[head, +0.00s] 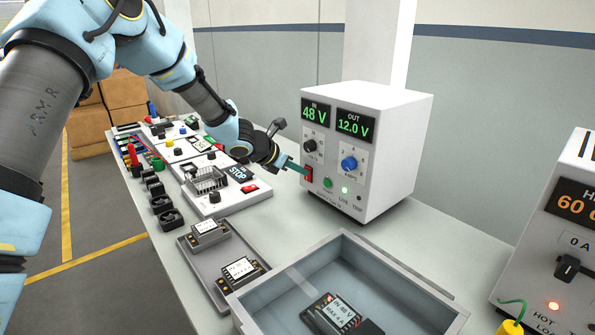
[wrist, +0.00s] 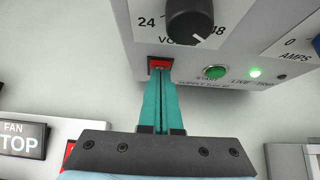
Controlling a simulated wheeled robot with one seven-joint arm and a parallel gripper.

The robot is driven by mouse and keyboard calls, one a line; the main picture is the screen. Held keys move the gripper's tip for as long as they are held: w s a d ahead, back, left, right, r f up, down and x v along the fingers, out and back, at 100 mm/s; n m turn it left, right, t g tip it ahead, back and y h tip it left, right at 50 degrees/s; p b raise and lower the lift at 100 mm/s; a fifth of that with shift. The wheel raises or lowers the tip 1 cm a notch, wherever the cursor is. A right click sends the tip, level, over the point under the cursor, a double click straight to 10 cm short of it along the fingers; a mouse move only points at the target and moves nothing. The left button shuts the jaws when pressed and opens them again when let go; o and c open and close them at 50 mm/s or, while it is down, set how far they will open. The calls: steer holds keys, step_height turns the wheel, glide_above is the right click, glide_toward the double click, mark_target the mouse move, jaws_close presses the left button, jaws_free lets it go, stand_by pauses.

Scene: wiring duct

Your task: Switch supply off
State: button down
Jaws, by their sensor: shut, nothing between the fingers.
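The white power supply (head: 372,150) stands on the bench, its displays reading 48 V in and 12.0 V out. Its red rocker switch (head: 308,173) is at the lower left of the front panel; it also shows in the wrist view (wrist: 160,64). My gripper (head: 303,170) is shut, with its teal fingertips at the red switch. In the wrist view the tips (wrist: 160,72) cover the switch's lower part, and I cannot tell whether they touch it. A green start button (wrist: 216,72) and a lit green lamp (wrist: 255,72) sit to the right of the switch.
A grey-walled bin (head: 350,255) holding a dark module stands in front. A tray (head: 190,262) with two modules lies to its left. Boards with a STOP panel (head: 238,173) lie behind my gripper. Another unit (head: 565,235) with an orange display stands at right.

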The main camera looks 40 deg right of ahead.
steer(key=shift+d+r, duration=0.1)
steer(key=shift+r, duration=0.05)
steer(key=shift+r+p, duration=0.65)
steer(key=shift+r, duration=0.05)
